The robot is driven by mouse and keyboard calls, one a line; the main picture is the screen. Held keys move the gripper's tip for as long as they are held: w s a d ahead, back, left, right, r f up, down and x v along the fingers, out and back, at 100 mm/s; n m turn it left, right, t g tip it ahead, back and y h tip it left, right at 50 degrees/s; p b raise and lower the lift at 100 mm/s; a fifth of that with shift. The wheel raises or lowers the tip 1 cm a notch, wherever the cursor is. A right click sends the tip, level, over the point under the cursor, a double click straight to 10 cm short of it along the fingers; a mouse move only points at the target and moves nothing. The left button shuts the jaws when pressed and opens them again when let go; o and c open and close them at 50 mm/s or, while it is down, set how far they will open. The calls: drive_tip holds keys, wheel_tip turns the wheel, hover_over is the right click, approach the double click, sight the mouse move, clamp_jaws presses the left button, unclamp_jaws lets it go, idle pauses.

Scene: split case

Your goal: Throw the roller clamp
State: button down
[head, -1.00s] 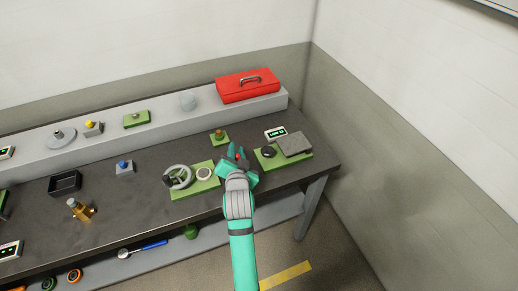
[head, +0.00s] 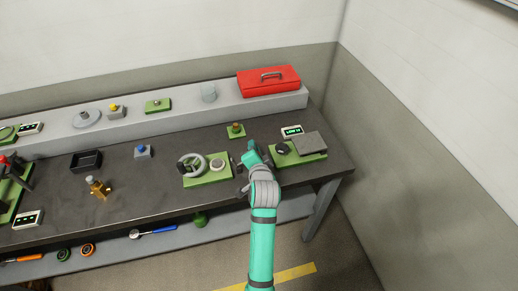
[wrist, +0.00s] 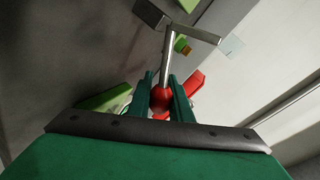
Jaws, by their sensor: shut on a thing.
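In the wrist view my gripper (wrist: 162,88) is shut on a red ball knob (wrist: 160,98). The knob is at the end of a straight metal rod (wrist: 167,58), which meets a crosswise metal bar (wrist: 195,33). I take this lever to be part of the roller clamp; its base cannot be made out. In the head view my gripper (head: 251,158) is over the right part of the bench, between two green boards. The arm hides the red knob and rod there.
The right green board (head: 312,157) carries a grey slab (head: 310,142) and a dark knob. The left green board (head: 205,181) carries a handwheel (head: 190,165). A brass piece on a small green plate (head: 236,131) is behind my gripper. A red toolbox (head: 268,83) is on the shelf.

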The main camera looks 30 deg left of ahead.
drive_tip(key=c, duration=1.6)
unclamp_jaws()
drive_tip(key=v, duration=1)
drive_tip(key=shift+s+d+r, duration=0.15)
drive_tip(key=shift+s, duration=0.2)
drive_tip(key=shift+w, duration=0.1)
